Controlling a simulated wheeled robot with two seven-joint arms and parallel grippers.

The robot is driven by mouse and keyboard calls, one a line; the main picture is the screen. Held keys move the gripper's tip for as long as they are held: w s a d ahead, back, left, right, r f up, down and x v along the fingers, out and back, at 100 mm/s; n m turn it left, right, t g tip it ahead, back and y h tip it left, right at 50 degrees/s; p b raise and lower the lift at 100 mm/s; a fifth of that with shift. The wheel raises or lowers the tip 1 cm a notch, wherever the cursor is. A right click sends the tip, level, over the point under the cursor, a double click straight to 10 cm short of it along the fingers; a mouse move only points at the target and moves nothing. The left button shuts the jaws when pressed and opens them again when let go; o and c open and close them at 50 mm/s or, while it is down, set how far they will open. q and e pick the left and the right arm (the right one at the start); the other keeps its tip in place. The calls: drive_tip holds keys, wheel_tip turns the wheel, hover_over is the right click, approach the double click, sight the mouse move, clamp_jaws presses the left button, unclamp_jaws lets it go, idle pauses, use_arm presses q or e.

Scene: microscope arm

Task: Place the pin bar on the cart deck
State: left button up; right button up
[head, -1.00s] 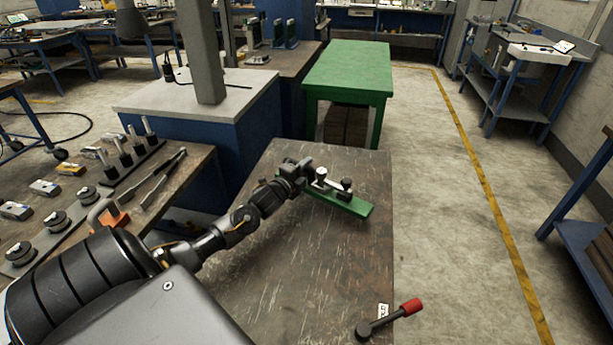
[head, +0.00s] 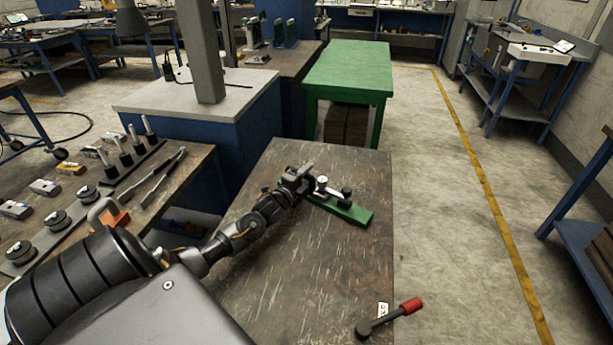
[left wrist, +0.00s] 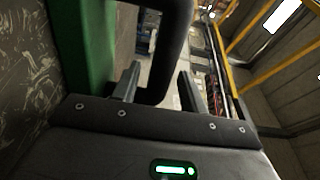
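My left gripper (head: 304,182) is at the bar's far left end. In the left wrist view, the fingers (left wrist: 158,88) stand on either side of a thick black loop (left wrist: 172,50), with a green surface (left wrist: 92,45) beside it. Whether the bar touches the top is unclear. My right gripper is out of view.
A lever with a red grip (head: 392,318) lies at the top's near right. A bench (head: 175,200) at left holds pins, pucks and tools. A white-topped blue cabinet (head: 150,98) and green table (head: 348,68) stand behind. The top's middle is clear.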

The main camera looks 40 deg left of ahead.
use_arm(q)
drive_tip(key=shift+r, duration=0.15)
drive_tip(key=shift+s, duration=0.25)
drive_tip(key=s, duration=0.3)
drive_tip(key=s+d, duration=0.1)
drive_tip(key=s, duration=0.3)
drive_tip(key=s+b, duration=0.1)
drive_tip(key=s, duration=0.3)
drive_tip(key=shift+s+d, duration=0.2)
drive_tip(key=shift+d, duration=0.05)
